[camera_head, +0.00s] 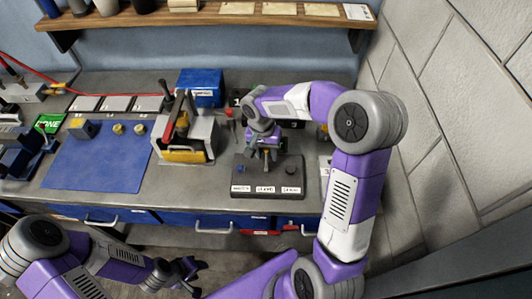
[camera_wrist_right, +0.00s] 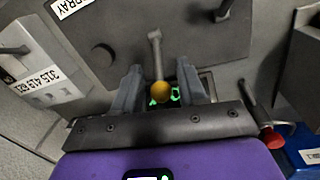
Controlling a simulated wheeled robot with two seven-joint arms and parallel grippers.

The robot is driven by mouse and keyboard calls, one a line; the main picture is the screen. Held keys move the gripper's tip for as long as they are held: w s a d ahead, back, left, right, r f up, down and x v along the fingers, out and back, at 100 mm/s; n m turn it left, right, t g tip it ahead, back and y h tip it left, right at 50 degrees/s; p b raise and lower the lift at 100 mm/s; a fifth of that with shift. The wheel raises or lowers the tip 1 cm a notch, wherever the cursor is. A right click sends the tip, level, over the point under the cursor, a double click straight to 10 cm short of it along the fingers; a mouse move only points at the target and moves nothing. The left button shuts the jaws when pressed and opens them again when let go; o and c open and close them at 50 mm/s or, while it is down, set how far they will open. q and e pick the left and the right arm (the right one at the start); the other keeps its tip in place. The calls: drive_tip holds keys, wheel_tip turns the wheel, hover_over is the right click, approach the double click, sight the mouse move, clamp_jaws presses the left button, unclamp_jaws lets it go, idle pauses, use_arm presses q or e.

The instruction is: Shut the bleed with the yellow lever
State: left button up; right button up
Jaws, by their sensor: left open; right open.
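A dark grey valve panel (camera_head: 268,204) stands on the bench, with white labels along its front. A lever (camera_wrist_right: 155,45) with a yellow ball end (camera_wrist_right: 160,92) rises from it in the right wrist view; in the head view part of the lever (camera_head: 267,160) shows under the gripper. My right gripper (camera_head: 265,150) is over the panel. Its open fingers (camera_wrist_right: 159,70) stand on either side of the lever; I cannot tell whether either touches it. My left gripper (camera_head: 188,271) is low in front of the bench, away from the panel, open.
A clamp device with a red-and-black handle (camera_head: 186,135) and a blue box (camera_head: 201,84) stand left of the panel. A blue mat (camera_head: 95,165) lies further left. A tiled wall (camera_head: 455,110) bounds the right side.

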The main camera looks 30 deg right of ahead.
drive_tip(key=shift+f, duration=0.3)
clamp_jaws()
